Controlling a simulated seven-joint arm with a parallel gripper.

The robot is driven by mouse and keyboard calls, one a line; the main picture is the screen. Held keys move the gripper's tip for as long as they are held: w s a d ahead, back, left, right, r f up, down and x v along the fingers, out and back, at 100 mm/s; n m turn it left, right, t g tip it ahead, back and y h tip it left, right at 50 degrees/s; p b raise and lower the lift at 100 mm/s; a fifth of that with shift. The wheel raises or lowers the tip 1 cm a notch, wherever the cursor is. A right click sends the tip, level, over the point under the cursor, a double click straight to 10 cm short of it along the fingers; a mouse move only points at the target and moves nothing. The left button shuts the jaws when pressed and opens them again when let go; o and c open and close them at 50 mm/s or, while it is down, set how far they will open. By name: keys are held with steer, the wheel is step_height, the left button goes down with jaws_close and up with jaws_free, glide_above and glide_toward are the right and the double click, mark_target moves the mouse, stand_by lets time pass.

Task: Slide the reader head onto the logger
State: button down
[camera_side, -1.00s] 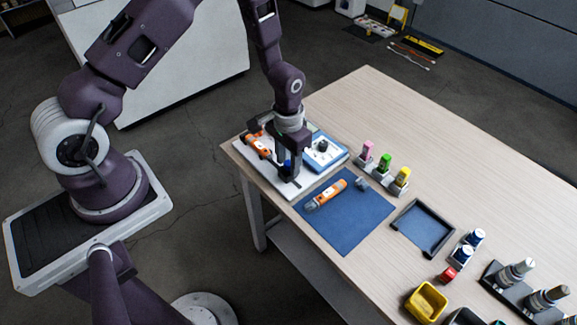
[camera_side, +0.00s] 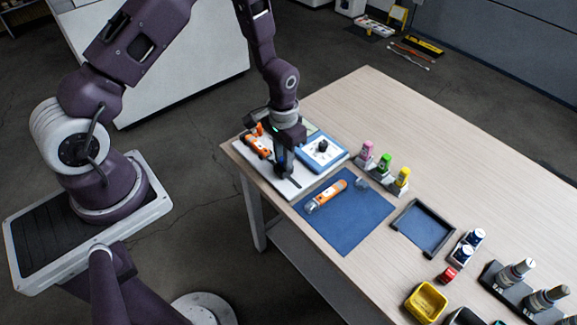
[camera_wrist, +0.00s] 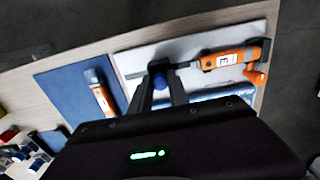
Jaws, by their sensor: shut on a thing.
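An orange logger (camera_wrist: 228,60) with a white label lies on a pale board; in the side view it (camera_side: 258,146) lies left of my gripper (camera_side: 282,162). In the wrist view my gripper (camera_wrist: 159,76) is shut on a small dark part with a blue knob (camera_wrist: 158,82), which looks like the reader head. A dark narrow piece spans between this part and the logger's near end; whether they are seated together is unclear. A second orange device (camera_wrist: 103,99) with a grey end lies on the blue mat; it also shows in the side view (camera_side: 330,195).
The table's back right is clear.

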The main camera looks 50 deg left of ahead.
steer(key=shift+a, duration=2.4)
steer(key=c, duration=1.3)
jaws_free()
steer(key=shift+r, duration=3.55)
